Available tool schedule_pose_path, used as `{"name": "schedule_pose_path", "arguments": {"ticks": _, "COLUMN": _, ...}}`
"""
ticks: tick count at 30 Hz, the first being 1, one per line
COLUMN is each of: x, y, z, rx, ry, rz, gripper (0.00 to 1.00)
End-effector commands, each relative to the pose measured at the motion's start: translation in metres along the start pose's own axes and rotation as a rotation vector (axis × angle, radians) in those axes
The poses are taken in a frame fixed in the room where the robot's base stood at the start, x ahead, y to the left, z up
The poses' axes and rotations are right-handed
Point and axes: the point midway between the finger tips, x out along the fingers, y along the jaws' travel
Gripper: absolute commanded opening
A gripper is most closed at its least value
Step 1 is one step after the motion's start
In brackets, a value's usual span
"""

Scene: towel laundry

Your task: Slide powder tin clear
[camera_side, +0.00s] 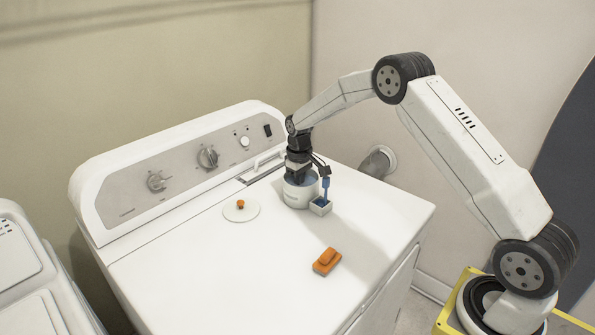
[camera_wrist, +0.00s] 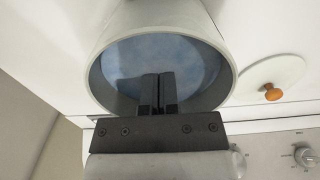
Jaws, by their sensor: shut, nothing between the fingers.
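The powder tin (camera_side: 299,196) is a pale grey open cylinder standing upright on the washing machine top, in front of the control panel. In the wrist view the tin (camera_wrist: 228,78) shows its round mouth and bluish powder inside. My gripper (camera_side: 299,176) is above the tin, pointing down, its fingertips at the mouth. In the wrist view my gripper (camera_wrist: 158,80) has its two fingers together, with nothing between them, and they overlap the opening. I cannot tell whether they touch the inner wall. The round white lid (camera_side: 241,211) with an orange knob lies apart, left of the tin.
An orange block-like item (camera_side: 327,262) lies nearer the front edge. The machine top (camera_side: 220,265) is clear at front left. The control panel (camera_side: 185,165) rises behind.

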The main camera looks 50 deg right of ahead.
Motion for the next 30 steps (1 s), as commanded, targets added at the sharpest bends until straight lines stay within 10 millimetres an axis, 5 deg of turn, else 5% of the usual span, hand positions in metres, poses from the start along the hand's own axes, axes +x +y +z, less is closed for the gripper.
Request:
{"name": "schedule_pose_path", "arguments": {"ticks": 15, "x": 0.002, "y": 0.001, "z": 0.033, "rx": 0.0, "ry": 0.001, "rz": 0.0, "gripper": 0.0}}
{"name": "schedule_pose_path", "arguments": {"ticks": 30, "x": 0.002, "y": 0.0, "z": 0.04, "rx": 0.0, "ry": 0.002, "rz": 0.001, "gripper": 0.0}}
